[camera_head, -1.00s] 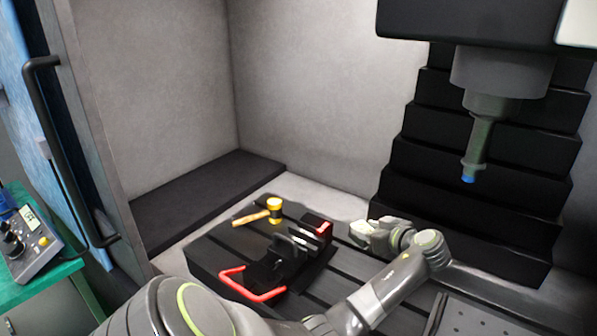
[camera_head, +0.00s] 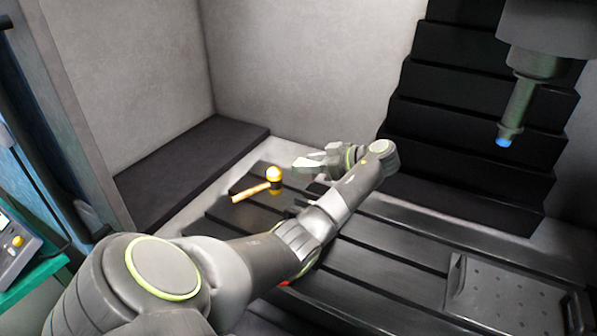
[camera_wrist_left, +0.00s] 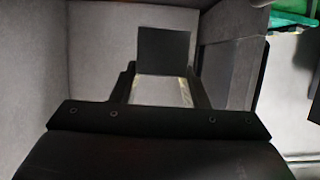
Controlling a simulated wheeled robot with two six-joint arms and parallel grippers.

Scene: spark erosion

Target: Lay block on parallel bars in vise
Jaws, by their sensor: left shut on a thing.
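My left gripper (camera_head: 312,164) is above the machine table, to the right of the mallet. It is shut on the block (camera_wrist_left: 164,48), a dark square-faced piece between the fingertips in the left wrist view. In the head view I cannot clearly separate the block from the fingers. The vise is almost wholly hidden behind my left arm; only a bit of its red handle (camera_head: 284,283) shows below the arm. The parallel bars are hidden. My right gripper is not in view.
A yellow-headed mallet (camera_head: 272,180) lies on the slotted dark table (camera_head: 400,235) beside the arm. A perforated plate (camera_head: 515,295) is at the right front. The machine's spindle (camera_head: 515,105) hangs at upper right. Grey walls enclose the back and left.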

